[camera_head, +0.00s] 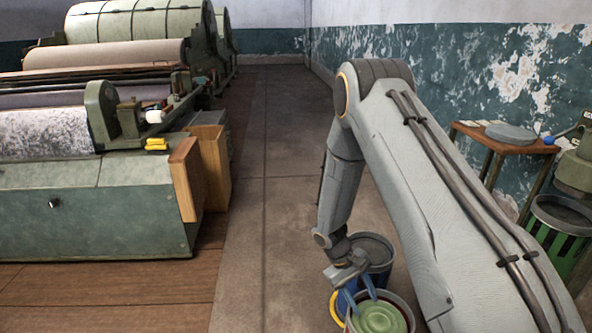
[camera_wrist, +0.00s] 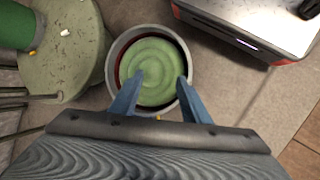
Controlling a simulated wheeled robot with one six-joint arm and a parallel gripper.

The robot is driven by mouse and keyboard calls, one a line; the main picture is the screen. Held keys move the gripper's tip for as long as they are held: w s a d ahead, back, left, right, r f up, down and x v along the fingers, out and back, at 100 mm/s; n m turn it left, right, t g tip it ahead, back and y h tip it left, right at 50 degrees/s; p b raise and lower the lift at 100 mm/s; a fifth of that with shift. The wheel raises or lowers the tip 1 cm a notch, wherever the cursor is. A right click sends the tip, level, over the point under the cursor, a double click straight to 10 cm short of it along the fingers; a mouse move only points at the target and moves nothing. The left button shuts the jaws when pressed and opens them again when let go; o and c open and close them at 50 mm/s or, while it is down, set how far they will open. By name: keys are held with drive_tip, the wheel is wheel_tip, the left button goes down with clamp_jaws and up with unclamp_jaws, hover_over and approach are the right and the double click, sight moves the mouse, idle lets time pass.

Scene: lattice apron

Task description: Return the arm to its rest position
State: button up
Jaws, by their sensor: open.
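My arm reaches down at the right of the head view, with my gripper (camera_head: 358,293) low near the bottom edge. Its two blue fingers are spread and point down over a round can (camera_head: 411,312) filled with coiled green material (camera_head: 380,320). In the wrist view, my gripper (camera_wrist: 161,76) is open, with the fingertips over the green coil (camera_wrist: 153,62) inside the can's rim (camera_wrist: 117,47). I cannot tell whether the fingertips touch the coil.
A dark-topped blue can (camera_head: 372,249) stands just behind. A green machine (camera_head: 95,215) with wooden panels (camera_head: 185,178) is at left. A small table (camera_head: 505,143) and a green slatted bin (camera_head: 562,240) are at right. The floor aisle (camera_head: 290,140) between is clear.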

drive_tip(key=s+a+r+m+t+y+p, duration=0.1)
drive_tip(key=s+r+p, duration=0.15)
drive_tip(key=r, duration=0.85)
drive_tip(key=s+a+r+m+y+p, duration=0.15)
drive_tip(key=s+r, duration=0.25)
drive_tip(key=r, duration=0.7)
drive_tip(key=s+a+r+m+t+y+p, duration=0.1)
drive_tip(key=s+r+p, duration=0.4)
drive_tip(key=s+r, duration=0.8)
wheel_tip(320, 180, up, 3)
drive_tip(key=shift+a+r+t+y, duration=0.1)
drive_tip(key=shift+a+t+y, duration=0.4)
drive_tip(key=shift+a+y, duration=0.25)
drive_tip(key=shift+m, duration=0.25)
